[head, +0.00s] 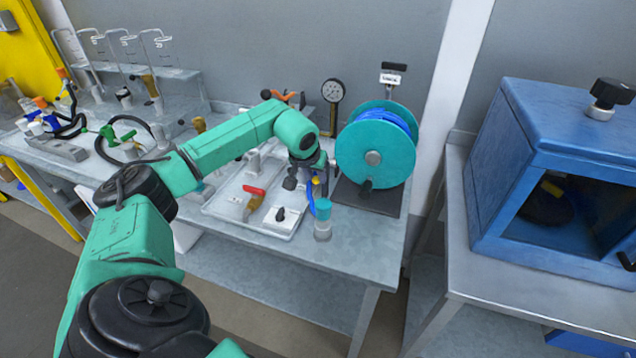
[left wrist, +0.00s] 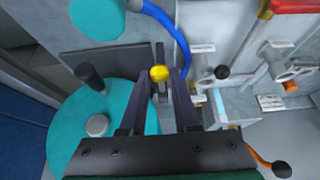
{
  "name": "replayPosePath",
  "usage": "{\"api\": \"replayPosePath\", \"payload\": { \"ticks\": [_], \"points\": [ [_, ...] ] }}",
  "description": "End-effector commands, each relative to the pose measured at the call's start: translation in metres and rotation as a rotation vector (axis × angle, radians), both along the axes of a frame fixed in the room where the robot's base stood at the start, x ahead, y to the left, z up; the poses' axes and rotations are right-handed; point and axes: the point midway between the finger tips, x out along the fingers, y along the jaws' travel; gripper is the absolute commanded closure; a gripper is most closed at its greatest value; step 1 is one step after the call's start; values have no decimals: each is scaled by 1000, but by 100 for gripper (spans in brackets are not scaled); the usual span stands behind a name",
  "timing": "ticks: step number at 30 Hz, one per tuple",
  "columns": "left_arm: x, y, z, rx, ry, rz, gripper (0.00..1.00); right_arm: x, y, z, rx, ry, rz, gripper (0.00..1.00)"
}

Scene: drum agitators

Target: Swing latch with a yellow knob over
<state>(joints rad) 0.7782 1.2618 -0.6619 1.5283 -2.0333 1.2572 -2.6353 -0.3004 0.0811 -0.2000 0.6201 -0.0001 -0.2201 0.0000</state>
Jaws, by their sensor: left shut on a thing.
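The yellow knob (left wrist: 159,73) of the latch shows in the left wrist view at the tips of my left gripper's two dark fingers (left wrist: 161,84). The gripper is shut on it. In the head view my left gripper (head: 313,181) points down over the bench, left of the teal reel, and a small bit of the yellow knob (head: 316,186) shows by it. The fingers and wrist hide most of the latch, so its angle cannot be told. My right gripper is in neither view.
A teal reel (head: 360,150) with blue hose stands close right of the gripper. A teal-capped cylinder (head: 323,221) is at the bench's front edge. A tray (head: 228,213) with a red-handled valve (head: 254,190) lies to the left. A blue cabinet (head: 520,130) stands farther right.

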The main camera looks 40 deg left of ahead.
Motion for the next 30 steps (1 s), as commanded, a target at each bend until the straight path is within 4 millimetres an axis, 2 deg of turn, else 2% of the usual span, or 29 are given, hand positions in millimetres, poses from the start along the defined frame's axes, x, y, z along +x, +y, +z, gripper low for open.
{"api": "replayPosePath", "payload": {
  "ticks": [1,11,20,30],
  "points": [
    [2,1,10,1,-7,2,100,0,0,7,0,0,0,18],
    [2,1,10,1,-7,2,100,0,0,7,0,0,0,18],
    [12,4,33,0,-6,2,100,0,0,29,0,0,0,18],
    [13,5,32,-1,-2,0,100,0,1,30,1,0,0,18]
  ]
}}
